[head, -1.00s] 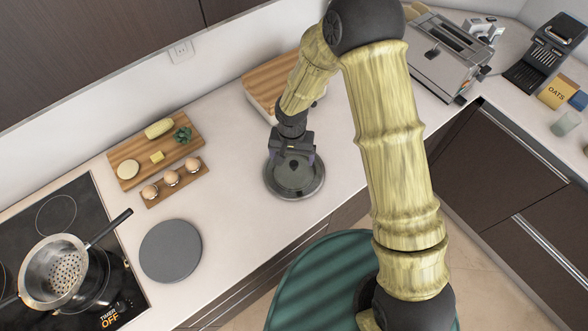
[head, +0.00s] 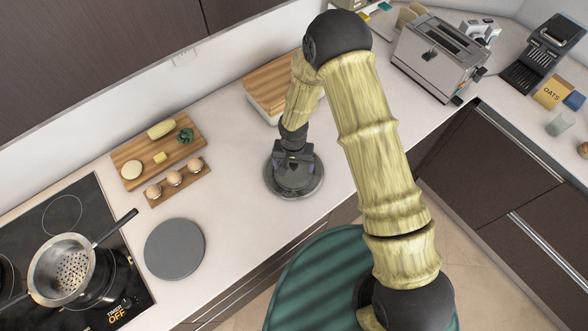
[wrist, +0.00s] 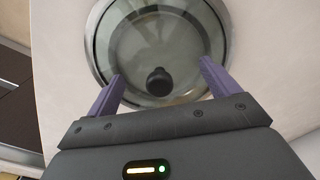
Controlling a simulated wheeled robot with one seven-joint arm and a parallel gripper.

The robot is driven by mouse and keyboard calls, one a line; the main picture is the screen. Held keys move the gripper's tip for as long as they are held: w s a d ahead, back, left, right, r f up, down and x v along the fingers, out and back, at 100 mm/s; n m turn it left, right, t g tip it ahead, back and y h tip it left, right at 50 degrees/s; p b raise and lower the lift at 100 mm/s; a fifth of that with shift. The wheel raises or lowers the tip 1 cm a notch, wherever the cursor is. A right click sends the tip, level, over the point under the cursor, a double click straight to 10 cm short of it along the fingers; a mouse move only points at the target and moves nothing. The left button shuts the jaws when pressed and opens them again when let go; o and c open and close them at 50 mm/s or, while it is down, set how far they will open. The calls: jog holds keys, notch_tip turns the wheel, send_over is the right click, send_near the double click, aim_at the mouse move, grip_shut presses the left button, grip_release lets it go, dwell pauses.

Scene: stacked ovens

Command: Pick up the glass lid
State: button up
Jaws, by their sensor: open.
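The glass lid (head: 311,188) lies on the white counter near its front edge. It is round, with a metal rim and a dark knob at its centre. The wrist view shows the lid (wrist: 125,35) from above and its black knob (wrist: 158,80). My gripper (head: 293,175) is over the lid and hides much of it in the head view. In the wrist view my gripper's purple fingers (wrist: 158,78) are apart, one to each side of the knob, with gaps between. I cannot tell the exact height of the fingertips above the lid.
A wooden box or board (head: 262,100) stands behind the lid. A grey round disc (head: 174,249) and an egg holder (head: 178,184) lie to the left, near a cutting board (head: 143,151). A pot (head: 62,268) sits on the cooktop. A toaster (head: 436,62) is at the back right.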

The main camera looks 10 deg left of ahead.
jog(key=c, duration=0.6)
jog(key=shift+s, duration=0.2)
jog(key=c, duration=1.1)
jog(key=shift+d, duration=0.1)
grip_shut()
jog(key=shift+d+f, duration=0.1)
jog(key=shift+w+r+b, duration=0.15)
jog(key=shift+r+b, duration=0.15)
jog(key=shift+r, duration=0.1)
jog(key=r+b, duration=0.1)
jog(key=r, duration=0.3)
jog(key=r+b, duration=0.1)
jog(key=r, duration=0.4)
jog(key=shift+a+r, duration=0.2)
jog(key=shift+r, duration=0.05)
